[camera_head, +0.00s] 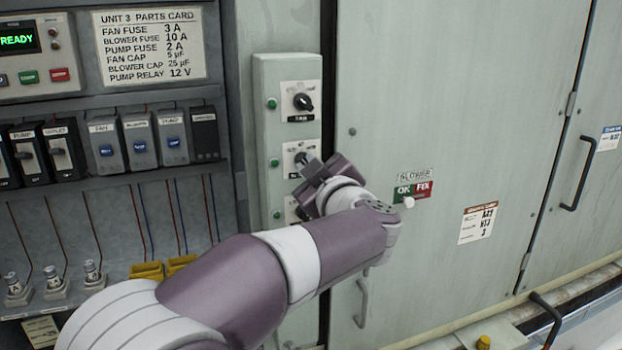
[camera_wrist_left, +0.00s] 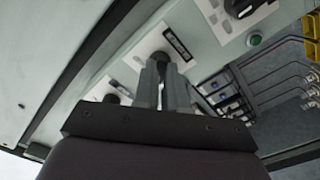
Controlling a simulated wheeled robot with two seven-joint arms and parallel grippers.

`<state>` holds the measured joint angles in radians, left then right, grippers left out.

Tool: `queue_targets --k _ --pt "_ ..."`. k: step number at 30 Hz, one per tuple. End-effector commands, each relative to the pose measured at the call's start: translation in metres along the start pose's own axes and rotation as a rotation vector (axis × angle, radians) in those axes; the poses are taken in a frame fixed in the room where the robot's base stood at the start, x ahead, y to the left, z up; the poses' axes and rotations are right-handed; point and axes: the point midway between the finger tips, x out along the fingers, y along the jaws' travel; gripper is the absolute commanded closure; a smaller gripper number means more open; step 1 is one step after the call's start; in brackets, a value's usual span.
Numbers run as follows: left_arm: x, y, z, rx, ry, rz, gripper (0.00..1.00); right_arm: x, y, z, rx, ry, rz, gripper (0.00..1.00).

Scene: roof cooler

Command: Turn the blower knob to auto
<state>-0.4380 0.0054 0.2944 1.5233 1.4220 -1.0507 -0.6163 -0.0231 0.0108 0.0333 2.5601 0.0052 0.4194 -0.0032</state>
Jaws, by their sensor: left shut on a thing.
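A pale green switch panel (camera_head: 263,125) carries a column of black knobs on white plates. The middle knob (camera_head: 300,159) is partly covered by my left gripper (camera_head: 308,164). The lowest knob plate (camera_head: 291,210) is mostly hidden behind the gripper. In the left wrist view the two fingers (camera_wrist_left: 161,62) are close together, shut on the dark middle knob, with its label strip (camera_wrist_left: 177,43) beside it. I cannot read its label or its setting. My right gripper is not in view.
A closed cabinet door (camera_head: 450,110) with an OK/FIX tag (camera_head: 413,191) stands right of the panel. To the left are a parts card (camera_head: 150,46), fuse switches (camera_head: 139,142), and a lit READY display (camera_head: 18,40). Green buttons (camera_head: 272,104) line the panel's left side.

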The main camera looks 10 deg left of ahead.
Motion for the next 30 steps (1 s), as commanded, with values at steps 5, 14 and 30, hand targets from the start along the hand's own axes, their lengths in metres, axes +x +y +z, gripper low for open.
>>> queue_targets --k 5,14,30 --pt "0.0001 -0.0015 0.0020 -0.086 -0.001 -0.001 1.00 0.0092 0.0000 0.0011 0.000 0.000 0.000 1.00" --pt "0.0001 -0.0004 0.0007 -0.155 0.000 -0.001 1.00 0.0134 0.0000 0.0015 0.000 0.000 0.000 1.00" --pt "0.0000 -0.0001 0.0003 -0.162 -0.001 -0.001 0.63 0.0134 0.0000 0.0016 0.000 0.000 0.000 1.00"
